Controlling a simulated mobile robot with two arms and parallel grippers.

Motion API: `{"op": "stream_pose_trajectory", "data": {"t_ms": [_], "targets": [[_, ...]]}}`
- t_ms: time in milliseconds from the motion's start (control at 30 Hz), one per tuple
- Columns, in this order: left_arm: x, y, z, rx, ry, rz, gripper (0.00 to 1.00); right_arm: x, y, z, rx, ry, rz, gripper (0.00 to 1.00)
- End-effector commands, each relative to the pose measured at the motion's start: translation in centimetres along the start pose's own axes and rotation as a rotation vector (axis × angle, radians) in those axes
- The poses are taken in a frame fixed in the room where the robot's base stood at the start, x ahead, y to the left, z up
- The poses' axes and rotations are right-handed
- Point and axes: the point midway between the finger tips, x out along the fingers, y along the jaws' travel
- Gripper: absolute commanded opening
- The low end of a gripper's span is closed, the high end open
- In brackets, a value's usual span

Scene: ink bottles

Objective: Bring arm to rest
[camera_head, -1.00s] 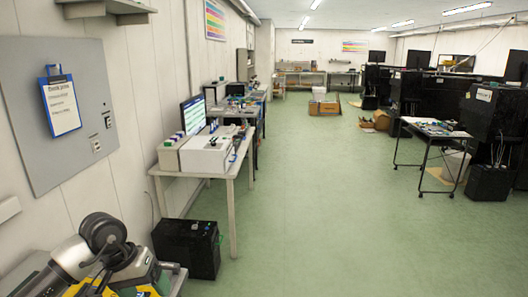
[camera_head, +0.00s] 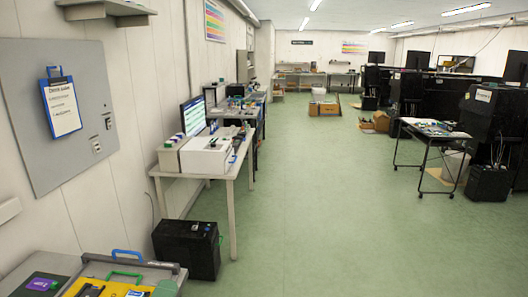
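Neither of my grippers nor any part of my arms shows in the head view now. No ink bottle can be made out clearly. At the lower left, a bench (camera_head: 40,268) holds a grey tray or case (camera_head: 150,272) with a blue handle (camera_head: 127,254) and a green handle-like loop.
A white table (camera_head: 238,168) with a white box-shaped device (camera_head: 205,157) and a monitor stands along the left wall. A black box (camera_head: 186,250) sits on the floor before it. A black-legged table (camera_head: 435,130) stands at right. The green floor (camera_head: 320,210) between is clear.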

Motion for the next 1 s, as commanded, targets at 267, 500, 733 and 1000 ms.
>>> {"op": "stream_pose_trajectory", "data": {"t_ms": [267, 500, 733, 1000], "targets": [[-11.1, 10.8, 1.3, -0.849, -0.450, 0.648, 0.78, 0.0, 0.1, -0.2, 0.000, 0.003, 0.001, 0.43], [-19.3, 14.0, -0.4, -1.179, -0.760, 0.970, 0.78, 0.0, 0.0, -0.2, 0.000, 0.003, 0.001, 0.43], [-24.9, 15.8, -2.1, -1.338, -0.996, 1.179, 0.78, 0.4, 0.0, -0.2, 0.000, 0.004, 0.000, 0.43], [-24.4, 24.6, -3.3, -1.316, -1.005, 1.201, 0.78, 1.8, -0.1, -0.1, 0.000, 0.004, 0.000, 0.43]]}}
